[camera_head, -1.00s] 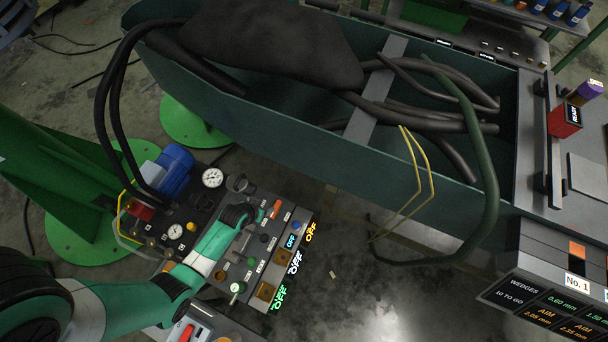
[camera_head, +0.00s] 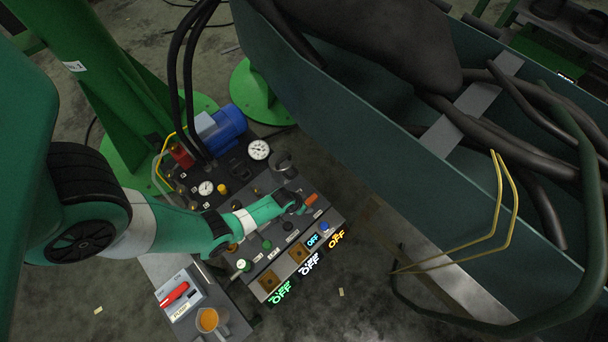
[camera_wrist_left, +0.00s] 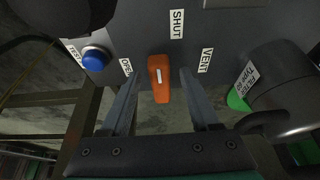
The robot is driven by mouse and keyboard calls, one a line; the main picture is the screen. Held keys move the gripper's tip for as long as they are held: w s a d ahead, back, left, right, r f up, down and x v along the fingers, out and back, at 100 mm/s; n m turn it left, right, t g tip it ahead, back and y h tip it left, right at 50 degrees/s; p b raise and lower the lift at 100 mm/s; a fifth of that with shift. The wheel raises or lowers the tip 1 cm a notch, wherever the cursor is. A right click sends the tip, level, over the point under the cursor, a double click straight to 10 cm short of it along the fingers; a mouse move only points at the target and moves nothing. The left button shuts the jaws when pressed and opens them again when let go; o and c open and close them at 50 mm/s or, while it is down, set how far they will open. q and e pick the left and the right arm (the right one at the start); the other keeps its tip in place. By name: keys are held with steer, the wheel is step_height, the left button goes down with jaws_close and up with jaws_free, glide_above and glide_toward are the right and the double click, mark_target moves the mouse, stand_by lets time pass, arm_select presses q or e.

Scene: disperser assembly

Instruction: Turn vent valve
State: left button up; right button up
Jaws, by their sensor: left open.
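The vent valve's orange handle (camera_head: 311,199) is on the dark control panel near its right edge. In the left wrist view the orange handle (camera_wrist_left: 161,85) has a white mark and stands roughly upright in the picture, with the SHUT label (camera_wrist_left: 177,23) above it, the OPEN label (camera_wrist_left: 127,67) to its left and the VENT label (camera_wrist_left: 205,60) to its right. My left gripper (camera_wrist_left: 160,78) is open, with one finger on each side of the handle. Gaps show between handle and fingers. In the head view my left gripper (camera_head: 300,203) is at the handle, partly hidden. My right gripper is not in view.
A blue button (camera_wrist_left: 95,59) sits left of the handle. A green-and-dark fitting (camera_wrist_left: 262,98) stands to its right. In the head view are gauges (camera_head: 259,150), a blue motor (camera_head: 222,130), lit OFF displays (camera_head: 309,263) and a large green trough (camera_head: 365,120).

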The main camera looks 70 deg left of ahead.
arm_select(q)
jaws_close()
stand_by(0.3)
